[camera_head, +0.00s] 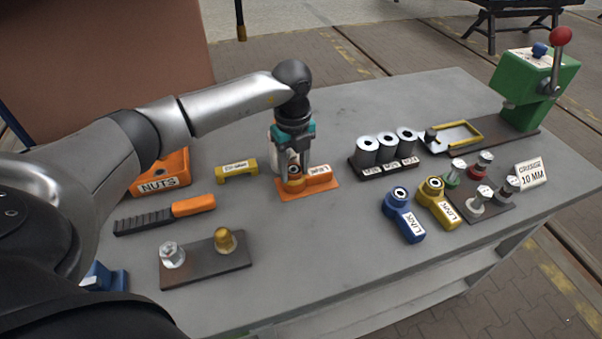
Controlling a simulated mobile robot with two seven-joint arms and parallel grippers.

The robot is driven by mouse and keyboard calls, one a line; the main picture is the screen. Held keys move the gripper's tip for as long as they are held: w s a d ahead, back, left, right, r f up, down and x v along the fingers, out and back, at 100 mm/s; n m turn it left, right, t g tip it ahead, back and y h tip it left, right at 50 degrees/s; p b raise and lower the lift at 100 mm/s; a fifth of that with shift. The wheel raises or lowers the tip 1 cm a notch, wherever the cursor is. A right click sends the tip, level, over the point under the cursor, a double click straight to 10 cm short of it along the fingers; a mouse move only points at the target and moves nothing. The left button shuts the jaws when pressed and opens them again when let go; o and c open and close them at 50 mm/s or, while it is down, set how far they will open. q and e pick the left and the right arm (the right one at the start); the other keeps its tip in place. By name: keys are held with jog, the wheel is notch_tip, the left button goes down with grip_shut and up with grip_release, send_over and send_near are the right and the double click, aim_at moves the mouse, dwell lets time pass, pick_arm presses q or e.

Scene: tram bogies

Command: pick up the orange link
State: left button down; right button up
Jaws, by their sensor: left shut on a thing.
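The orange link (318,172), with a white label and a round eye at its left end, is at or just above a flat orange plate (329,185) in the middle of the table. I cannot tell if it touches the plate. My left gripper (291,178) points straight down over the link's left end and is shut on it. The fingers hide part of that end. My right gripper is not in view.
A blue link (404,214) and a yellow link (436,200) lie to the right. A rack of grey cylinders (384,152) stands behind them. An orange nuts bin (163,178), a brush (165,214) and a dark plate with nuts (208,264) are left. The front middle is clear.

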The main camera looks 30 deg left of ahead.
pick_arm(q)
jog(key=shift+r, duration=0.2)
notch_tip(320, 180, up, 20)
jog(key=p, duration=0.1)
jog(key=shift+p, duration=0.35)
